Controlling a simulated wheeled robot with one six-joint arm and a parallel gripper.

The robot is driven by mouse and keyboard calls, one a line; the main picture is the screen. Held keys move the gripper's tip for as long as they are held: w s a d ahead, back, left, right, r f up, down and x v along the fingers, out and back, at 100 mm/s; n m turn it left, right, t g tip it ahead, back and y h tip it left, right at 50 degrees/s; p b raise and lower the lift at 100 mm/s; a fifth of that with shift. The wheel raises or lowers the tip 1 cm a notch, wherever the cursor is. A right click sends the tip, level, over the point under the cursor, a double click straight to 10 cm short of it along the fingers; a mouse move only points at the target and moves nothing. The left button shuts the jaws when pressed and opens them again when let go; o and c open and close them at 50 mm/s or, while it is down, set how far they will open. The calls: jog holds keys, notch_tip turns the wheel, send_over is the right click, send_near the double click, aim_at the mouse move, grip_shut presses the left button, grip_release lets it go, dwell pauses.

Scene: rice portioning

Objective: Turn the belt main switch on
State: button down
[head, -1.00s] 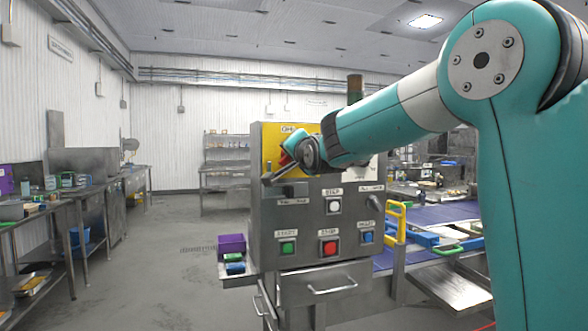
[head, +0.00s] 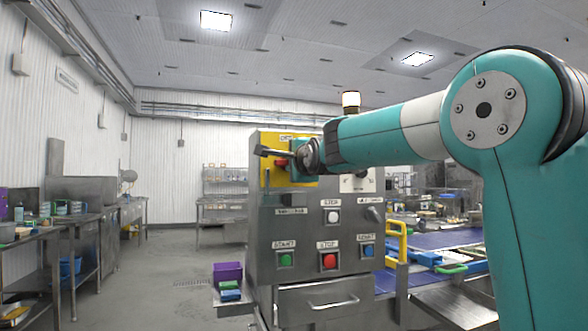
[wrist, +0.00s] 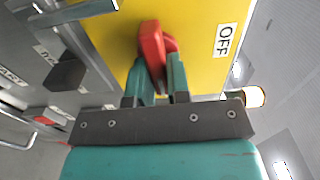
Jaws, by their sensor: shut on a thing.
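The main switch is a red rotary handle (head: 281,162) on a yellow plate (head: 306,180) at the upper left of the steel control cabinet. In the wrist view, the red handle (wrist: 151,42) sits between the two teal fingers, with an OFF label (wrist: 226,40) to its right on the yellow plate (wrist: 195,22). My gripper (wrist: 160,64) is shut on the handle. In the head view, my gripper (head: 287,160) is at the yellow plate and partly covers it. The fingers hide part of the handle.
Below the switch, the cabinet (head: 300,222) carries a green start button (head: 286,259), a red stop button (head: 329,261), a blue button (head: 367,250) and a white button (head: 333,216). The blue belt (head: 435,239) lies to the right. The floor at left is open.

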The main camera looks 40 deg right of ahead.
dwell(0.4)
jog(key=c, duration=1.1)
grip_release()
jog(key=shift+b+v, duration=8.6)
jog(key=shift+v, duration=0.1)
jog(key=shift+r, duration=0.1)
